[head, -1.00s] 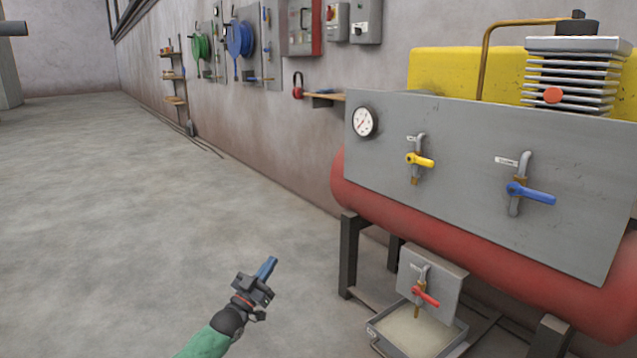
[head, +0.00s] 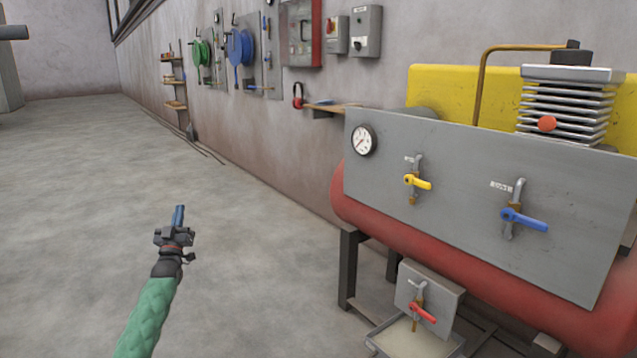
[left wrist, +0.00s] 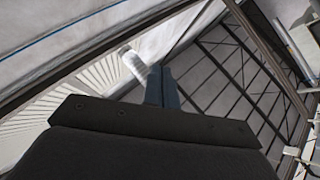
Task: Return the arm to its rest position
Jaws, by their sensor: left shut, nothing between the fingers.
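My left gripper (head: 179,216) is in the lower left of the head view, on a green-sleeved arm. Its blue fingers are together, with nothing between them, and it is over the bare floor, left of the compressor. In the left wrist view the closed blue fingers (left wrist: 162,88) point up toward the ceiling and roof beams. My right gripper does not show.
A red compressor tank (head: 352,197) with a grey valve panel (head: 455,205) stands at the right. A drip tray (head: 452,346) is under its red-handled valve (head: 421,311). A small shelf (head: 335,109) juts from the wall. The floor (head: 90,190) at the left is clear.

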